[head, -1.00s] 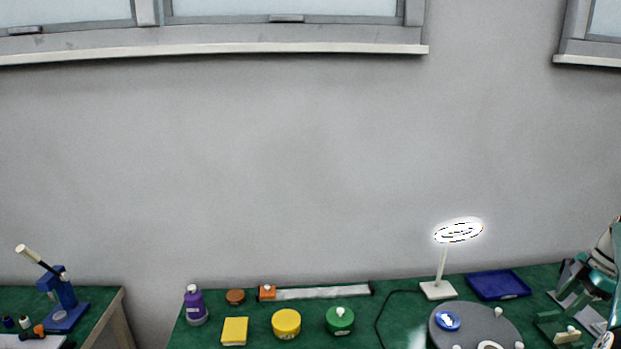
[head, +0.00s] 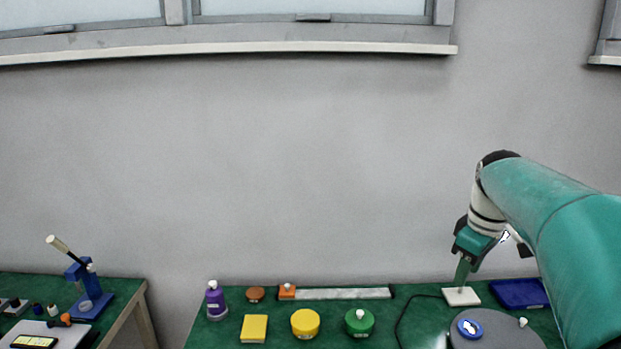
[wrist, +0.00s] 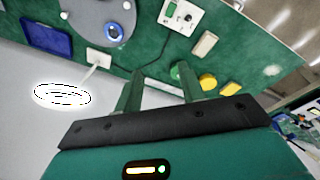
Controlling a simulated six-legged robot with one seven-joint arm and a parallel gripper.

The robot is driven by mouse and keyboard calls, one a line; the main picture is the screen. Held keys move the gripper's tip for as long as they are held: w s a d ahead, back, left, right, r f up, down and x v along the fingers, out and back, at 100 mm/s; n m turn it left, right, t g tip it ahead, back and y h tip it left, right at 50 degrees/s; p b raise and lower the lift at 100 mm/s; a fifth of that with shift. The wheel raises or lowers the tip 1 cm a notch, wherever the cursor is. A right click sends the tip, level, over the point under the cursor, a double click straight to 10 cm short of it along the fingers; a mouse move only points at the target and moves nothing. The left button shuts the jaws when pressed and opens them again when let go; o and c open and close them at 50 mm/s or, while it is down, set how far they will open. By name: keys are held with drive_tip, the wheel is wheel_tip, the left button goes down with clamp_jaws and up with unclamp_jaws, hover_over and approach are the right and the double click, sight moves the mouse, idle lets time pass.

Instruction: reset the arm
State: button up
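My arm (head: 560,225) reaches in from the right in the head view, over the right part of the green bench. My gripper (head: 463,280) points down in front of the lamp's white base (head: 461,297). In the wrist view my gripper (wrist: 160,72) shows two green fingers set apart, with nothing between them. The fingers are above the bench, clear of the things on it. In the head view my arm hides the lamp's stem and most of its ring; the lit ring (wrist: 62,94) shows in the wrist view.
A grey round plate (head: 492,335) with a blue-rimmed part and a blue tray (head: 519,293) lie near my gripper. A green canister (head: 359,322), yellow canister (head: 305,323), yellow block (head: 254,329) and purple bottle (head: 215,300) stand left. Open air lies above the bench's left part.

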drive_tip(key=s+a+f+m+t, duration=0.1)
drive_tip(key=s+a+f+m, duration=0.2)
drive_tip(key=s+a, duration=0.6)
drive_tip(key=s+a+f+m+t, duration=0.2)
drive_tip(key=s+a+f+m, duration=0.1)
drive_tip(key=s+a, duration=0.5)
drive_tip(key=s+f, duration=0.1)
drive_tip(key=s, duration=0.2)
drive_tip(key=shift+a+m+t, duration=0.3)
drive_tip(key=shift+a+m, duration=0.05)
drive_tip(key=shift+m, duration=0.05)
